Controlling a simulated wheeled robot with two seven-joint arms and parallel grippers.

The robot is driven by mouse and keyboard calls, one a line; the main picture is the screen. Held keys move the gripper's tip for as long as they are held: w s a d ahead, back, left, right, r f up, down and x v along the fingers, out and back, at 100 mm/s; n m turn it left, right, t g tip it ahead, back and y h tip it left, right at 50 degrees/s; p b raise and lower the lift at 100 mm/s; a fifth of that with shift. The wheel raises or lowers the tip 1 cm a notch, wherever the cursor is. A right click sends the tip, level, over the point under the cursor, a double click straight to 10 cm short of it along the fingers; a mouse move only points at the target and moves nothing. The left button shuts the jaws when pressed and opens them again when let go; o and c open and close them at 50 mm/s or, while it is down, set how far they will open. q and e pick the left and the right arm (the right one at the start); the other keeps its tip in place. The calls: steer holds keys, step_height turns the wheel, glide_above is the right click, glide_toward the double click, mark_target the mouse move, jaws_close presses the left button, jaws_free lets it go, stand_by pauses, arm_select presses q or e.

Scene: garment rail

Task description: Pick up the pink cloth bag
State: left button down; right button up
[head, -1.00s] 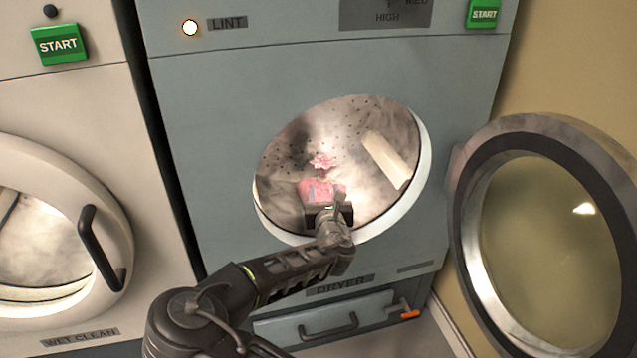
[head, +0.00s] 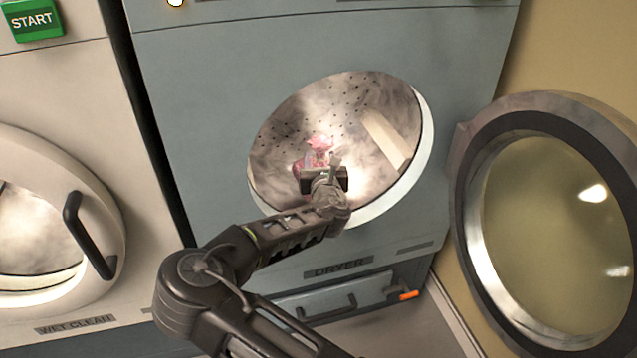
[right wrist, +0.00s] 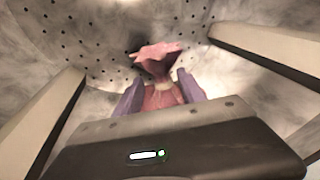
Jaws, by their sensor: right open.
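The pink cloth bag (head: 319,144) lies inside the dryer drum, with a flared, ruffled top above a tied neck. In the right wrist view the bag (right wrist: 158,66) stands straight ahead, its neck between the two fingers and its lower body partly hidden by the gripper housing. My right gripper (head: 318,168) reaches through the round dryer opening. In the right wrist view its fingers (right wrist: 160,90) are apart, one on each side of the bag's neck; I cannot tell whether they touch it. My left gripper is not in view.
The dryer opening's rim (head: 424,150) surrounds my right arm. Pale drum paddles (head: 388,140) stick out inside; one shows on each side in the wrist view. The open round door (head: 470,215) hangs at the right. A closed wet clean machine (head: 60,140) stands at the left.

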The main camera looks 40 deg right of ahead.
steer(key=shift+w+d+f+b, duration=0.15)
steer(key=shift+w+d+b, duration=0.1)
steer(key=shift+w+b, duration=0.05)
steer(key=b+x, duration=0.1)
steer(key=x, duration=0.2)
steer(key=shift+w+d+f, duration=0.15)
steer(key=shift+d, duration=0.1)
steer(key=shift+w+d, duration=0.2)
steer(key=shift+w, duration=0.15)
steer(key=shift+c, duration=0.5)
jaws_close()
stand_by(0.7)
